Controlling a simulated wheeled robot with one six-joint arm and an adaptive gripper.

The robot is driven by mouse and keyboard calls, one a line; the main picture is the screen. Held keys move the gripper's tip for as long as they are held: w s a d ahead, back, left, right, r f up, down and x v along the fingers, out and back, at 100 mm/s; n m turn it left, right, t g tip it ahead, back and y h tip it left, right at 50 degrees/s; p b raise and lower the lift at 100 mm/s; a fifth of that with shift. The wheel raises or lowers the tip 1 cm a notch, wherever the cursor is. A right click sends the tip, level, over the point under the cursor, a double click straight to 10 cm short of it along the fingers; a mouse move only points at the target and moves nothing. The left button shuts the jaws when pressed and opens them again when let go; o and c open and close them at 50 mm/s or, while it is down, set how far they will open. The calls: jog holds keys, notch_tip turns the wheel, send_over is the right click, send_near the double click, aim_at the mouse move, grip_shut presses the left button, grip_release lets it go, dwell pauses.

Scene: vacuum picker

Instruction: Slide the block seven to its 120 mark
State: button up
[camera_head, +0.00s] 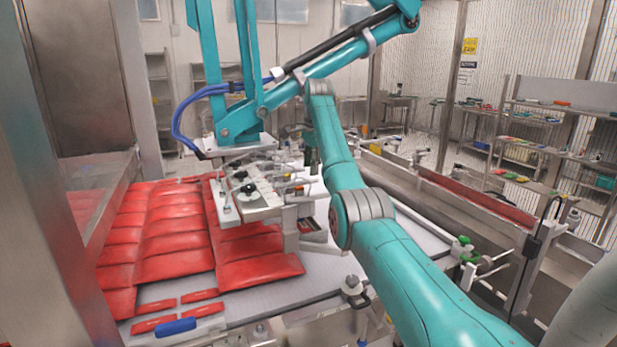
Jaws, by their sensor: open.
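A metal vacuum picker head (262,200) with a row of pale blocks and small black and orange fittings hangs over the red packs, left of my arm. Its block numbers and scale marks are too small to read, so I cannot tell which block is seven or where its 120 mark is. My teal arm comes in from the lower right and bends up beside the head. My gripper (308,150) shows only as a small dark shape behind the arm, near the head's far right end. It is open; whether it touches a block is hidden.
Red packs (172,244) cover the left of the pale conveyor (345,272). The picker's teal links (241,121) and blue hoses stand close behind the head. Metal rails (480,205) run along the right. Shelves with small coloured items stand farther right.

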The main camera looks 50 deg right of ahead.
jog(key=shift+w+d+f, duration=0.15)
jog(key=shift+w+f, duration=0.05)
jog(key=shift+f, duration=0.9)
jog(key=shift+w+d+f, duration=0.1)
jog(key=shift+w+f, duration=0.05)
jog(key=shift+f, duration=0.9)
grip_shut()
